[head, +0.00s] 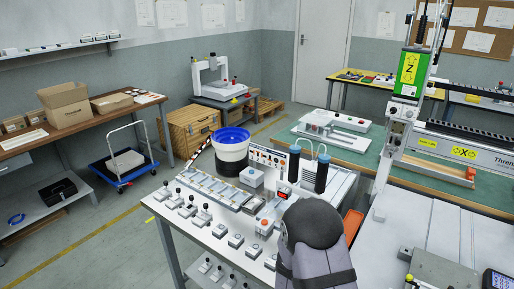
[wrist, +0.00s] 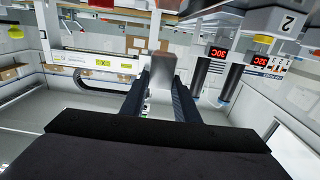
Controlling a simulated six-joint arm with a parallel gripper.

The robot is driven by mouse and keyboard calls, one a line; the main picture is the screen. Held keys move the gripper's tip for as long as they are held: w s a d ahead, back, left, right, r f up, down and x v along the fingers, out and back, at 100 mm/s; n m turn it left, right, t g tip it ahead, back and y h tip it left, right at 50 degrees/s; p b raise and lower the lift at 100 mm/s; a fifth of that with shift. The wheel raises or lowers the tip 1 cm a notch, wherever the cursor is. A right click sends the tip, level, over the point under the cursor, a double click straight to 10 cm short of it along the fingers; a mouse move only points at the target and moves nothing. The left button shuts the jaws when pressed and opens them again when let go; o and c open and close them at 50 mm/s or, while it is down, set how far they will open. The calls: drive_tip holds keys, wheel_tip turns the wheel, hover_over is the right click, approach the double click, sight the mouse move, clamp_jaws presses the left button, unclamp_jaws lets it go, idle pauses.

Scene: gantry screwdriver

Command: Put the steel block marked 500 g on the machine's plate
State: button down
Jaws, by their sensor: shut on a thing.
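In the wrist view, my gripper (wrist: 161,85) is shut on a plain grey steel block (wrist: 161,58), which sits between the two dark fingers and sticks out beyond their tips. No marking can be read on the face I see. In the head view, my dark arm (head: 313,245) is at the bottom centre; it hides the fingers and the block. The gantry machine with Z and X labels (head: 408,68) stands at the right. A dark grey plate (head: 445,270) lies at the lower right edge beside a small display (head: 497,281); I cannot tell whether it is the machine's plate.
A bench at centre holds a blue-topped bowl (head: 231,137), two black cylinders (head: 322,174) and several small fixtures. A pale surface (head: 440,232) at the right is mostly clear. A blue trolley (head: 125,163) stands on the floor.

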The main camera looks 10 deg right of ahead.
drive_tip(key=s+a+f+m+g+h, duration=0.1)
drive_tip(key=s+a+f, duration=0.3)
drive_tip(key=a, duration=0.5)
drive_tip(key=s+a+f, duration=0.2)
drive_tip(key=s+a, duration=0.3)
drive_tip(key=a, duration=0.3)
drive_tip(key=w+r+n+t+y+p, duration=0.6)
drive_tip(key=w+r+n+y+p, duration=0.2)
drive_tip(key=r+n+y+p, duration=0.2)
drive_tip(key=shift+w+r+y+p, duration=0.15)
drive_tip(key=shift+r+y+p, duration=0.75)
drive_tip(key=shift+y, duration=1)
drive_tip(key=shift+d+f, duration=0.1)
drive_tip(key=shift+f, duration=0.15)
